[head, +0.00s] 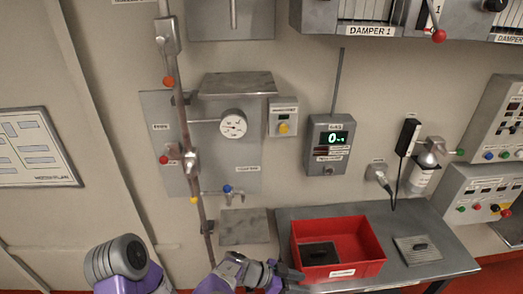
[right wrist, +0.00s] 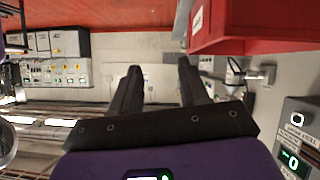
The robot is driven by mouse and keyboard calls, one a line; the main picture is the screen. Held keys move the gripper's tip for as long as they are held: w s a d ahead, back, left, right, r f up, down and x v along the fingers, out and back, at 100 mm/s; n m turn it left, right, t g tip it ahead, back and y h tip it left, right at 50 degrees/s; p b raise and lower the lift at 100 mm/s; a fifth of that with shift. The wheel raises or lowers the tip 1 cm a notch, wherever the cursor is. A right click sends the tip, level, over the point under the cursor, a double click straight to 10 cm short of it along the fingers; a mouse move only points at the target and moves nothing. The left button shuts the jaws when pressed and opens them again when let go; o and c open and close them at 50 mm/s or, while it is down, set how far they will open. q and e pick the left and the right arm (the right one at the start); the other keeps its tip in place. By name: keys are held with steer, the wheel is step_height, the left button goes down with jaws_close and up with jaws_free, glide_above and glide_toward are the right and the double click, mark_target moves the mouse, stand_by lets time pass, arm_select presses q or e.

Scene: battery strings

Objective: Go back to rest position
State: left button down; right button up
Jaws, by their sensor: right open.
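My right gripper (right wrist: 158,85) is open in the right wrist view, with its two dark fingers apart and nothing between them. In the head view a gripper (head: 294,278), which fits this one, reaches in at the bottom edge and points to the right, by the front left of the red bin (head: 374,257). I cannot tell whether it touches the bin. A purple and grey arm joint of mine shows at the lower left. My left gripper does not show.
The red bin, holding a dark flat piece (head: 319,254), stands on a grey table (head: 450,258). A square plate (head: 418,249) lies to its right. The gas display (head: 329,144), a gauge (head: 233,123) and a pipe (head: 181,120) are on the wall behind.

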steer(key=s+d+f+n+g+y+b, duration=0.2)
steer(key=s+f+n+y, duration=0.15)
steer(key=f, duration=0.75)
steer(key=s+d+f+n+g+y+b, duration=0.1)
steer(key=s+d+f+n+g+y, duration=0.2)
steer(key=f, duration=0.7)
arm_select(q)
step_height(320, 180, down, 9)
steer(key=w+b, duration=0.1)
steer(key=b, duration=0.4)
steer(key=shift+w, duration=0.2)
arm_select(e)
steer(key=s+a+f+n+t+y, duration=0.5)
steer(key=f+y, duration=0.3)
steer(key=y, duration=0.2)
steer(key=shift+s+a+n, duration=0.4)
steer(key=shift+a+n, duration=0.1)
steer(key=shift+n, duration=0.25)
